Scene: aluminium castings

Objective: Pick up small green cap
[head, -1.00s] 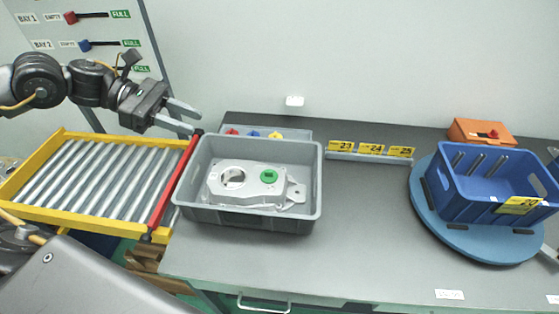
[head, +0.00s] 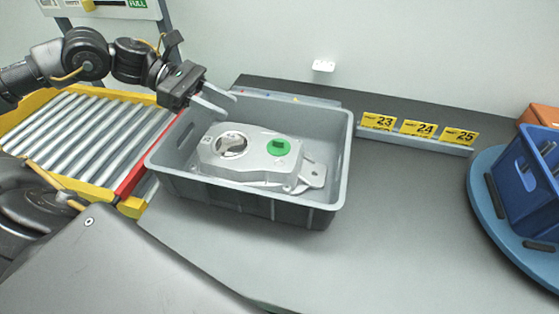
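The small green cap (head: 278,147) sits on top of the silver aluminium casting (head: 232,174), at its right part. The casting lies in a grey bin (head: 341,171) on the bench. My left gripper (head: 222,103) is over the bin's back left corner, above and to the left of the cap. Its two fingers are apart, with nothing between them. The cap is clear of the gripper and fully visible. My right gripper is not in view.
A roller conveyor (head: 82,135) with yellow and red rails stands left of the bin. Yellow number signs (head: 418,129) stand behind. A blue crate (head: 527,170) sits on a blue turntable (head: 487,205) at the right. The bench (head: 400,220) between is clear.

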